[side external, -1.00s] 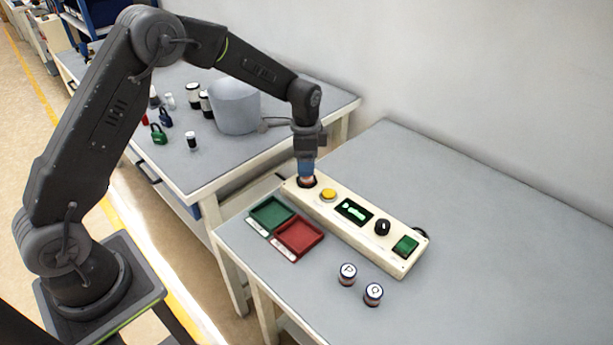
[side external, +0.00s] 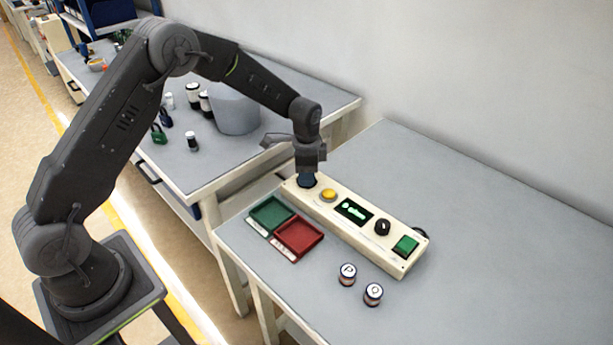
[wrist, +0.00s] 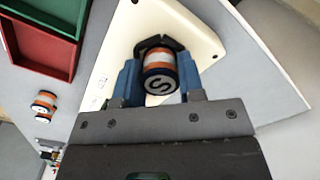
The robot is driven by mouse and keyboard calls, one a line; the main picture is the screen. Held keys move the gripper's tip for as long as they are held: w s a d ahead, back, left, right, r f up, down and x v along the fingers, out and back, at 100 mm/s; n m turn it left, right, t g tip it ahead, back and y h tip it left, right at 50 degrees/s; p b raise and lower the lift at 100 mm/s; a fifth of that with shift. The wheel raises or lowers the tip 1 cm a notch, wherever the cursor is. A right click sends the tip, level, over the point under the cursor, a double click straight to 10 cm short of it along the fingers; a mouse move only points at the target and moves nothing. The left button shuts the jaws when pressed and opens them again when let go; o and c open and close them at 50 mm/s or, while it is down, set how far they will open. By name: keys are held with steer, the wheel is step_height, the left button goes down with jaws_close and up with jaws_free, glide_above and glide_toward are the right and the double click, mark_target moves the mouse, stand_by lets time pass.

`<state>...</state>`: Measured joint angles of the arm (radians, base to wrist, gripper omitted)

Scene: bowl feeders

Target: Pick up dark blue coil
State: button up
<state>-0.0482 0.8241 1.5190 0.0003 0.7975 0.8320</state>
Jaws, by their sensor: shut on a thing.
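A coil with orange and white bands, a dark edge and a white top marked S shows in the wrist view (wrist: 160,72). My gripper (wrist: 158,82) is shut on it, a blue finger on each side. Behind it is a dark socket (wrist: 150,44) at the end of the cream panel (wrist: 195,30). I cannot tell how far the coil sits in the socket. In the side view my gripper (side external: 306,179) is low over the panel's left end and hides the coil. Two more coils, marked P (side external: 347,274) and apparently O (side external: 373,294), stand on the table.
The panel has a yellow button (side external: 329,195), a lit display (side external: 354,211), a black knob (side external: 382,227) and a green switch (side external: 405,245). A green tray (side external: 272,213) and a red tray (side external: 299,238) lie in front, both empty. The table's right side is clear.

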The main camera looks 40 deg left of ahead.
steer(key=c, duration=0.3)
steer(key=shift+r, duration=0.1)
